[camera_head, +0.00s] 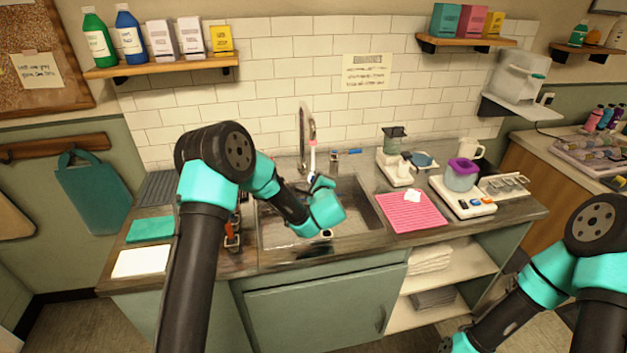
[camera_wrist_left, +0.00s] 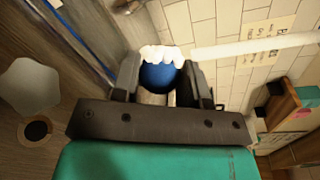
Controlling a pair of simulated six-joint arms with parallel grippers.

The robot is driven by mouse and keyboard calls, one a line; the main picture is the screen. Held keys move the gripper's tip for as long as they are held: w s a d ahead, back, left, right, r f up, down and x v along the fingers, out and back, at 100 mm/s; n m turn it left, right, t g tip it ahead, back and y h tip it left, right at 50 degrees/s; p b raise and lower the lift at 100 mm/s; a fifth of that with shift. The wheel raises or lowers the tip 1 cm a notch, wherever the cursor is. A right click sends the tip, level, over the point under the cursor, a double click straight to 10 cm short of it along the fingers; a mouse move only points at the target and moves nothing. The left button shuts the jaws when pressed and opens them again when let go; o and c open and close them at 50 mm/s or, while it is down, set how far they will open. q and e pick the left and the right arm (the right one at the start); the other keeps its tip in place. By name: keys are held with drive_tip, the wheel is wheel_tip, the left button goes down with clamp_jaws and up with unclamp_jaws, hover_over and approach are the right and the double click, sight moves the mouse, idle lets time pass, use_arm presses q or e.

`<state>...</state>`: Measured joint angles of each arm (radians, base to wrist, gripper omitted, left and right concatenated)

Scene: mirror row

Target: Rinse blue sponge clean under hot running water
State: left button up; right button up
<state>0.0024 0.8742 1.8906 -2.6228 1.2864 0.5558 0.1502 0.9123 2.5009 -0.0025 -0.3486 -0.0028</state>
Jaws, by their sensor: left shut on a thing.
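My left gripper (camera_head: 318,183) is over the sink (camera_head: 362,205), below the faucet (camera_head: 302,125). In the left wrist view its jaws are shut on a rounded blue thing, which looks like the blue sponge (camera_wrist_left: 160,76). White froth or splash (camera_wrist_left: 162,53) covers the sponge's far edge. A white band, apparently the water stream (camera_wrist_left: 255,46), runs to the sponge from the right in that view. In the head view the white stream (camera_head: 312,160) drops from the spout to the gripper. My right gripper (camera_head: 450,345) is cut off at the bottom edge, so its fingers are unclear.
A pink mat (camera_head: 410,213) lies right of the sink, with a scale (camera_head: 466,200) and a purple-lidded jar (camera_head: 462,174) beyond. A green cloth (camera_head: 150,229) and a white sheet (camera_head: 142,261) lie on the left counter. A small blue item (camera_head: 354,151) is behind the sink.

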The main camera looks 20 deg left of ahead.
use_arm(q)
drive_tip(key=shift+s+a, duration=0.15)
drive_tip(key=shift+a, duration=0.15)
idle(0.8)
drive_tip(key=shift+w+d, duration=0.2)
drive_tip(key=shift+d, duration=0.2)
idle(0.5)
drive_tip(key=shift+s+a, duration=0.2)
drive_tip(key=shift+a, duration=0.2)
idle(2.4)
drive_tip(key=shift+w+d, duration=0.2)
drive_tip(key=shift+d, duration=0.2)
idle(0.5)
idle(0.5)
drive_tip(key=f+v, duration=0.1)
drive_tip(key=v, duration=0.6)
idle(0.6)
idle(0.5)
